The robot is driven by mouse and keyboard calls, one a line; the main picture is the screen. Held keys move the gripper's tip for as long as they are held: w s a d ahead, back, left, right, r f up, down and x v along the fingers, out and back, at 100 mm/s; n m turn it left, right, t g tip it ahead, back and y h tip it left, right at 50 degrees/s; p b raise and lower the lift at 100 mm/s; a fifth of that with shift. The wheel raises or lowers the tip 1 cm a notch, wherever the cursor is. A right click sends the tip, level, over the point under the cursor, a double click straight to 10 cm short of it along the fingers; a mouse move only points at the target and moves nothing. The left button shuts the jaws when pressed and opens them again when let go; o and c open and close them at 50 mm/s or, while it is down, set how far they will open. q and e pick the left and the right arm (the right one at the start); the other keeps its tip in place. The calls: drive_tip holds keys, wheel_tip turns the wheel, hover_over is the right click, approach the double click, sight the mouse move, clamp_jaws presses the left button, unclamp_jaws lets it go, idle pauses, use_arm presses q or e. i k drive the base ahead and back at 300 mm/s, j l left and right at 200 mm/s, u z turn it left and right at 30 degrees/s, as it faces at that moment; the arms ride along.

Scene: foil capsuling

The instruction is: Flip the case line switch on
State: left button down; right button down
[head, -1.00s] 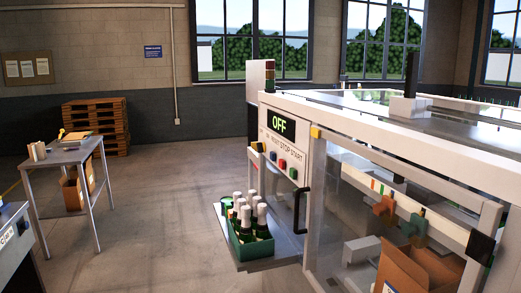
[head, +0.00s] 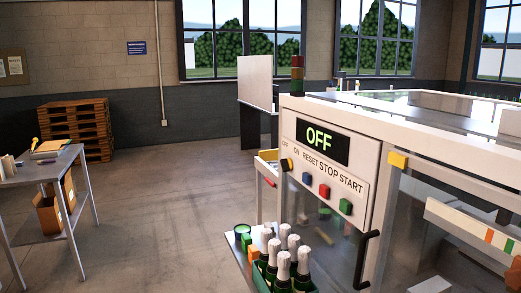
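The case line machine (head: 400,110) stands at the right with a white control panel (head: 325,170) on its near left end. Its display (head: 322,142) reads OFF in green. A dark and yellow rotary switch (head: 286,165) sits at the panel's left, by the OFF and ON labels; its exact angle is too small to tell. Blue (head: 306,178), red (head: 324,190) and green (head: 345,206) buttons sit to its right under RESET, STOP and START. Neither of my grippers shows in this view.
A crate of foil-topped bottles (head: 283,262) stands on a shelf below the panel. A black door handle (head: 366,260) sticks out right of it. A metal table (head: 40,172) stands at the left, with wooden pallets (head: 75,128) behind. The floor between is clear.

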sight(287, 164)
drive_tip(key=i+j, duration=1.45)
drive_tip(key=i+l+z, duration=0.05)
drive_tip(key=i, duration=0.05)
